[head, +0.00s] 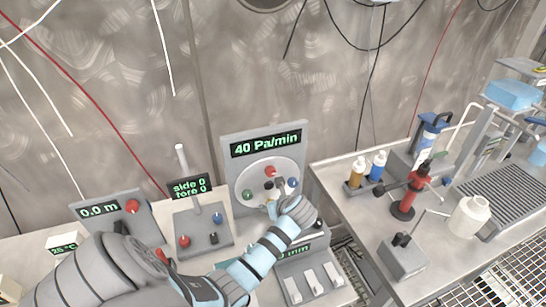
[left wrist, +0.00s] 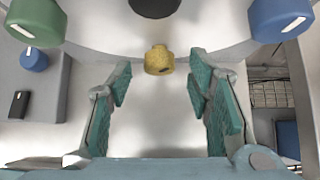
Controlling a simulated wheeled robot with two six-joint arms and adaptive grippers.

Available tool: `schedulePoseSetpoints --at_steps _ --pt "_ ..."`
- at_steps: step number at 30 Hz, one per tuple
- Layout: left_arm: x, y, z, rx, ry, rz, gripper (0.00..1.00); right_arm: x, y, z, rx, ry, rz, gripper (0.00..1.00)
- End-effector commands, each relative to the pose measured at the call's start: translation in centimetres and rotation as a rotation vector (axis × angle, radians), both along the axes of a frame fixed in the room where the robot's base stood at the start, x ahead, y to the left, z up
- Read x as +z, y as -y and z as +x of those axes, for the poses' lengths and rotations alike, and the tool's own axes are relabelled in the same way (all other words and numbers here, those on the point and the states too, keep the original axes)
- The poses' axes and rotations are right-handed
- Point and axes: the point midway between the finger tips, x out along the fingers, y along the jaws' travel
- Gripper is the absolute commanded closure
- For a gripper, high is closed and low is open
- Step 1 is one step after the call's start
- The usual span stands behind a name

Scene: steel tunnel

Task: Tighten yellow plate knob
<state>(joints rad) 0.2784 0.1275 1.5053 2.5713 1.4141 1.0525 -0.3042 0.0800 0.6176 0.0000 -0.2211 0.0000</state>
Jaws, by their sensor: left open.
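The yellow knob (left wrist: 158,60) sits low on the round plate of the upright panel (head: 237,150). In the left wrist view it is centred just beyond my left gripper's fingertips. My left gripper (left wrist: 158,80) is open, with teal pads on either side of the knob's line and a clear gap to each side. In the head view my left gripper (head: 274,205) is at the plate's lower part and largely hides the yellow knob. The plate also carries a red knob (head: 270,171), a green knob (left wrist: 35,20), a blue knob (left wrist: 280,18) and a black knob (left wrist: 155,6). My right gripper is not in view.
The panel's display (head: 266,143) reads 40 Pa/min. A smaller console (head: 203,232) with knobs stands to its left, and white switches (head: 314,280) lie below. The right bench holds bottles (head: 357,172), a red tool (head: 410,195) and a white jar (head: 469,216).

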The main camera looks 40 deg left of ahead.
Motion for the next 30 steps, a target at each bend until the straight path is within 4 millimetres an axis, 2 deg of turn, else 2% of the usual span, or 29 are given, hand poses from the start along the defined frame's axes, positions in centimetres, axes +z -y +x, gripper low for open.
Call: schedulePoseSetpoints --at_steps 4,13,21,22,26,30 --pt "-1.1 -1.0 0.5 0.000 0.000 0.001 0.54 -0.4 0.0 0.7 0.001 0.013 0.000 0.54" --pt "-1.2 -1.2 0.6 0.000 0.002 0.000 0.54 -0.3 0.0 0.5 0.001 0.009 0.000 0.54" --pt "-1.2 -1.1 0.6 -0.001 0.001 0.001 0.97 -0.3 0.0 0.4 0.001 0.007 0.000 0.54" --pt "-1.2 -1.1 0.6 -0.001 0.001 0.001 1.00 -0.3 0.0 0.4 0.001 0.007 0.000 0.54" --pt "-1.3 -1.1 0.7 -0.001 -0.038 0.021 1.00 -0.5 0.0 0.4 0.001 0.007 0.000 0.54" --pt "-1.7 -0.9 1.1 0.000 -0.217 0.112 1.00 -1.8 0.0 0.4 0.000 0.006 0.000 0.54"
